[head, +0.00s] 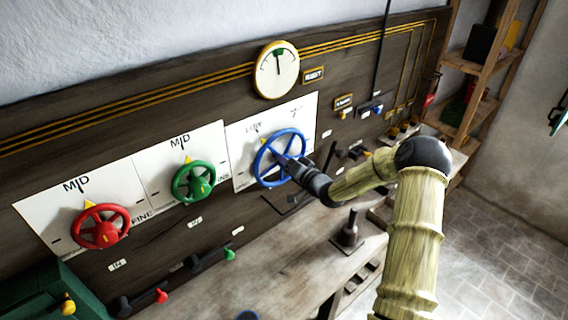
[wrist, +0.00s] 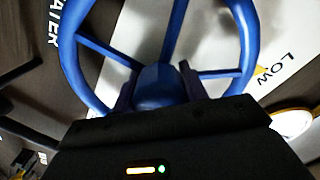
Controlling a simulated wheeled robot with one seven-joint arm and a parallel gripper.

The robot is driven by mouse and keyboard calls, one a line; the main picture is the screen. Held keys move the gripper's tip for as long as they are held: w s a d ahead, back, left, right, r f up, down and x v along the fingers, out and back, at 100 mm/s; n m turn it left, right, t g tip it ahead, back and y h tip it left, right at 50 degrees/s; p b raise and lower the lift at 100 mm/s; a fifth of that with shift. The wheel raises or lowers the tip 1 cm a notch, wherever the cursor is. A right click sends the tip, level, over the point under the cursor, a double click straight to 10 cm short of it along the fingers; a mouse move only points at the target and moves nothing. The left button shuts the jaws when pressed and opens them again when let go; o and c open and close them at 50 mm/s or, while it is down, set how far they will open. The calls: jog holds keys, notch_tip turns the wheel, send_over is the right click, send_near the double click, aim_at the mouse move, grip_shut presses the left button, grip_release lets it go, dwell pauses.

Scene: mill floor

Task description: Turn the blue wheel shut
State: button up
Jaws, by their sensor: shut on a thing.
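The blue wheel (head: 262,160) is mounted on a white panel at the right end of a row of three wheels. In the wrist view the blue wheel (wrist: 246,40) fills the upper middle, with its spokes and rim showing. My gripper (head: 286,163) reaches it from the right. In the wrist view my gripper (wrist: 158,86) has its two dark fingers on either side of the wheel's blue hub and is shut on it. The panel's yellow pointer and its marks show partly around the rim; the word LOW (wrist: 277,68) is readable in the wrist view.
A green wheel (head: 193,182) and a red wheel (head: 101,227) sit to the left on their own panels. A round gauge (head: 276,70) hangs above. A bench (head: 290,240) with a dark upright fitting (head: 349,233) lies below my arm. Shelves stand at the right.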

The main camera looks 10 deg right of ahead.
jog(key=n+b, duration=0.1)
jog(key=b, duration=0.1)
jog(key=n+b, duration=0.1)
jog(key=b, duration=0.1)
jog(key=shift+f+n+b, duration=0.3)
jog(key=shift+f+n, duration=0.05)
jog(key=shift+n, duration=0.05)
jog(key=n+b, duration=0.3)
jog(key=b, duration=0.2)
jog(key=shift+n, duration=0.3)
jog(key=n+b, duration=0.3)
jog(key=b, duration=0.2)
jog(key=shift+a+r+n, duration=0.1)
jog(key=shift+r+n, duration=0.05)
jog(key=shift+n, duration=0.15)
jog(key=shift+r+n+b, duration=0.1)
jog(key=shift+n+b, duration=0.4)
jog(key=shift+b, duration=0.05)
jog(key=o, duration=1)
jog(key=shift+r, duration=0.1)
jog(key=shift+s, duration=0.1)
